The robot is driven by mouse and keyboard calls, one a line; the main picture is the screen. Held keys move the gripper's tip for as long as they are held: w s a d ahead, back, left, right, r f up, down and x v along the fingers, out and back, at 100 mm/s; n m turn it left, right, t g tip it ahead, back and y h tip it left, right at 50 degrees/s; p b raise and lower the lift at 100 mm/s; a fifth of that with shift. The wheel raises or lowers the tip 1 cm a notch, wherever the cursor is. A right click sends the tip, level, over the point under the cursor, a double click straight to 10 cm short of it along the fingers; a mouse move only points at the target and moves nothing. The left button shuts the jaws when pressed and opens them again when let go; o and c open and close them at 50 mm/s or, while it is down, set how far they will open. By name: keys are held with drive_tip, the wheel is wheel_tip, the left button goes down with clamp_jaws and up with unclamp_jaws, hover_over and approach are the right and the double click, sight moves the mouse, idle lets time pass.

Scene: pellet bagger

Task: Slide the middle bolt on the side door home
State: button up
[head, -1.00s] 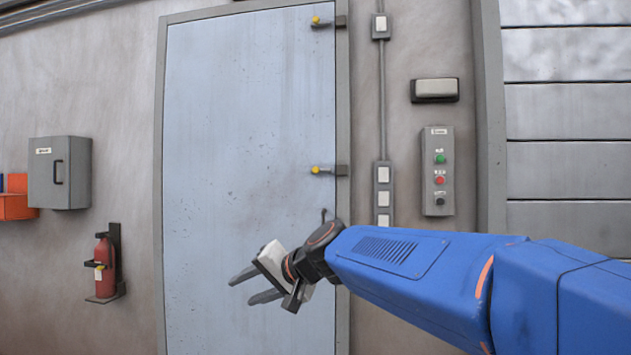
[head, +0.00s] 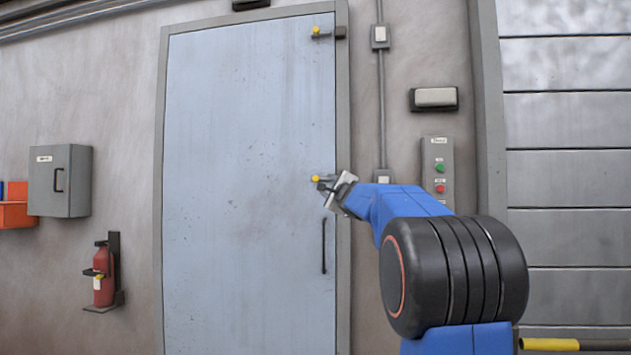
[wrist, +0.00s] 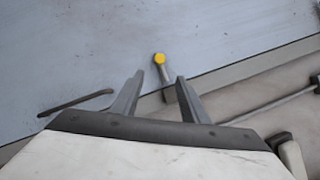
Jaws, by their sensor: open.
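The side door (head: 240,130) is a pale blue panel in a grey frame (head: 342,290). The middle bolt (head: 315,178) has a yellow knob and sits at the door's right edge; its right part is hidden behind my gripper (head: 325,190) in the head view. In the wrist view the bolt's yellow knob (wrist: 159,58) shows just beyond the gap between my fingertips (wrist: 160,77), with its grey stem running back between them. My gripper is open and empty. Contact with the bolt cannot be told.
An upper bolt (head: 319,32) sits higher on the same edge. A dark door handle (head: 324,246) is below the middle bolt and shows in the wrist view (wrist: 78,102). A control box (head: 437,165) and conduit (head: 381,110) are right of the frame.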

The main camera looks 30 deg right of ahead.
sight(316, 179)
drive_tip(key=x, duration=1.7)
drive_tip(key=shift+w, duration=0.1)
clamp_jaws()
